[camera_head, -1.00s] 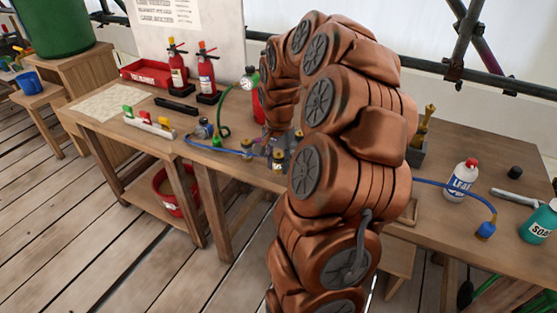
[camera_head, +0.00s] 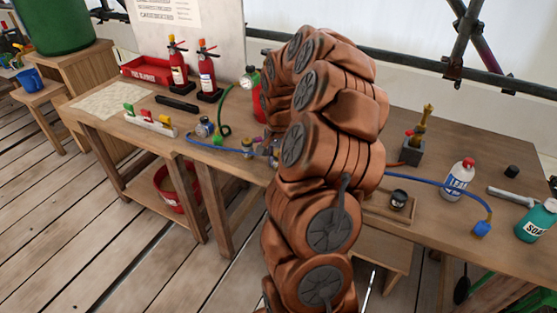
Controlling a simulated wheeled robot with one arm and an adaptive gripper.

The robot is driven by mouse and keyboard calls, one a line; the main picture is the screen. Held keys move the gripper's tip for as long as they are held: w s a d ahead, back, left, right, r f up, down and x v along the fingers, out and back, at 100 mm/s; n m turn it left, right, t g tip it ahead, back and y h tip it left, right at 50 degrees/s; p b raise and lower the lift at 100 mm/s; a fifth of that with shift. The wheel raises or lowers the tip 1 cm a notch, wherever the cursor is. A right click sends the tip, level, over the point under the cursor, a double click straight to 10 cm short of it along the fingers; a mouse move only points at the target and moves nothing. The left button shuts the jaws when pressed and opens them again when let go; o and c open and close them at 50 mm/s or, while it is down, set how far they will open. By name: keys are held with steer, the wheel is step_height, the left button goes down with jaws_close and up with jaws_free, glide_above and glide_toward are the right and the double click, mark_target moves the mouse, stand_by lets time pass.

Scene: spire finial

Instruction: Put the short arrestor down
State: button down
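My copper-coloured arm (camera_head: 325,160) rises through the middle of the view and bends away over the workbench (camera_head: 460,230). My gripper is hidden behind the arm, so I cannot see whether it holds anything. I cannot pick out the short arrestor for certain. A white rack (camera_head: 150,123) with green, red and yellow pieces stands on the left part of the bench. Small metal and blue fittings on a blue hose (camera_head: 225,148) lie just left of my arm, partly covered by it.
Two red cylinders (camera_head: 207,72) and a red tray (camera_head: 147,70) stand at the back left. To the right are a grey block with a brass piece (camera_head: 412,150), a small wooden tray (camera_head: 375,208) with a dark round item, a leak bottle (camera_head: 459,180) and a soap bottle (camera_head: 537,220).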

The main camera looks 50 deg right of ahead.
steer(key=shift+f, duration=0.15)
steer(key=c, duration=0.8)
jaws_free()
